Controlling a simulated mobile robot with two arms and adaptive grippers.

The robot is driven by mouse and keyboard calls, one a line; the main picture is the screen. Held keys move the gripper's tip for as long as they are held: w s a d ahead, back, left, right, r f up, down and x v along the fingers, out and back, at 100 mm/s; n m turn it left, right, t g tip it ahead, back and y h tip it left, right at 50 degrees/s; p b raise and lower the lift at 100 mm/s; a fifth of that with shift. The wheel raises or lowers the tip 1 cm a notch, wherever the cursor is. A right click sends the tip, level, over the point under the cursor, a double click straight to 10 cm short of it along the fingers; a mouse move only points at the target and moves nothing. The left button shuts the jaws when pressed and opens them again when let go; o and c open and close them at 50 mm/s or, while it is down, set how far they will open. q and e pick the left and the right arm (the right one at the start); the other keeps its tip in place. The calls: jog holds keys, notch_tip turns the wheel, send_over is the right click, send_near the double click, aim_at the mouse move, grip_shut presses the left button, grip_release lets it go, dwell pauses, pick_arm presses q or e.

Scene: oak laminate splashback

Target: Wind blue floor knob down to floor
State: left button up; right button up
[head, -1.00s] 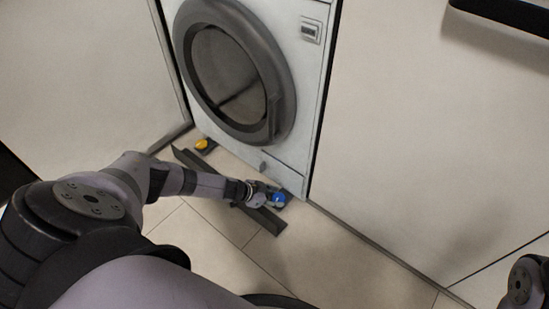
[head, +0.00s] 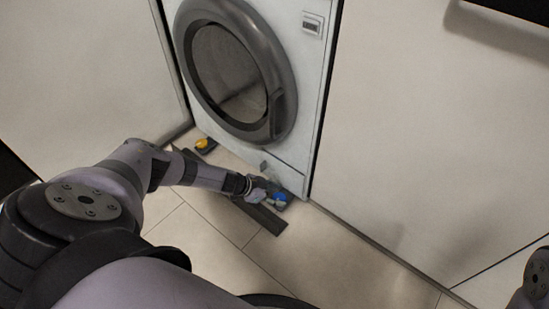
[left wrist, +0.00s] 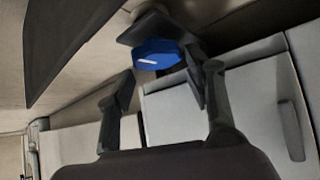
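The blue floor knob (head: 280,197) sits low at the front right foot of the washing machine. In the left wrist view the blue knob (left wrist: 158,54) has a white mark and sits on a dark bracket (left wrist: 150,25). My left gripper (head: 265,192) is at the knob, coming from the left. In the left wrist view its two dark fingers (left wrist: 158,70) are apart, with the knob between or just beyond their tips. The right finger is close to the knob; whether it touches is unclear. The left finger stands clear of it. My right gripper is out of view.
The washing machine (head: 310,80) stands between pale panels. A yellow knob (head: 204,144) is at its left foot. A dark flat bar (head: 262,217) lies on the tiled floor in front, under my left forearm. Floor to the right is clear.

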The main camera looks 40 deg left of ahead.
pick_arm(q)
jog(key=shift+o, duration=1.2)
jog(key=shift+f, duration=0.1)
jog(key=shift+s, duration=0.1)
